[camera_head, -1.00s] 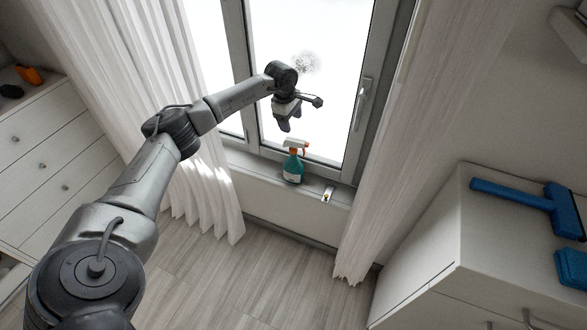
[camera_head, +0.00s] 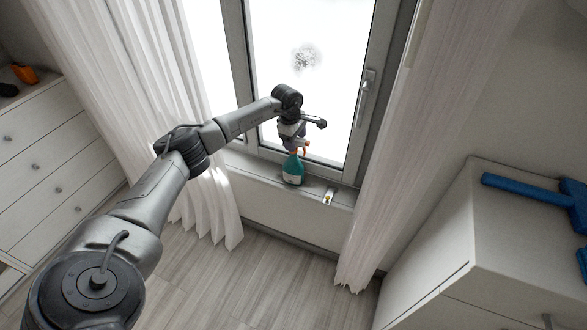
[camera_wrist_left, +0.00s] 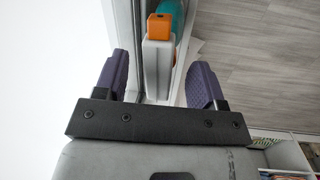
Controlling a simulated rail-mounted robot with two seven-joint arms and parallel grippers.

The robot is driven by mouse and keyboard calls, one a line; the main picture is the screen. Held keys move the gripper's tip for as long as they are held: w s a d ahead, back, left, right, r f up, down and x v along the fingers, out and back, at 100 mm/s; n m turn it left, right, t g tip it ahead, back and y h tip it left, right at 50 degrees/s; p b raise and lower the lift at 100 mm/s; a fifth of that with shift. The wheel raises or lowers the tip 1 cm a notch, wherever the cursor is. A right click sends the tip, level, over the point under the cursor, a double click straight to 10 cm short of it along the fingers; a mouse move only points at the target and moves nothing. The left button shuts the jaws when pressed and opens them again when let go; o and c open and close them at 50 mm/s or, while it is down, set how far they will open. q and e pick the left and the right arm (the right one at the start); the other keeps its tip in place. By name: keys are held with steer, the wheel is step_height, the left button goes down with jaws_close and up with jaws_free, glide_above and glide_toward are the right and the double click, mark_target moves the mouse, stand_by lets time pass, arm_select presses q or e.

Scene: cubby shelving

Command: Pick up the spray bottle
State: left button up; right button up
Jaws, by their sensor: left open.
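The spray bottle (camera_head: 293,171) has a teal body and a white and orange spray head. It stands upright on the window sill (camera_head: 250,163). My left gripper (camera_head: 294,146) is right at the spray head and hides part of it. In the left wrist view, the bottle's spray head (camera_wrist_left: 158,55) lies between the two spread purple fingers of my left gripper (camera_wrist_left: 157,82). Gaps show on both sides of the head, so the gripper is open and not holding it. My right gripper is not in view.
A small object with a yellow mark (camera_head: 329,195) lies on the sill right of the bottle. White curtains (camera_head: 372,200) hang on both sides of the window. A blue squeegee-like tool (camera_head: 530,188) lies on the white cabinet (camera_head: 480,230) at right. A drawer unit (camera_head: 45,165) stands at left.

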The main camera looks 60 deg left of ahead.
arm_select(q)
steer(key=shift+r, duration=0.1)
jaws_close()
stand_by(0.4)
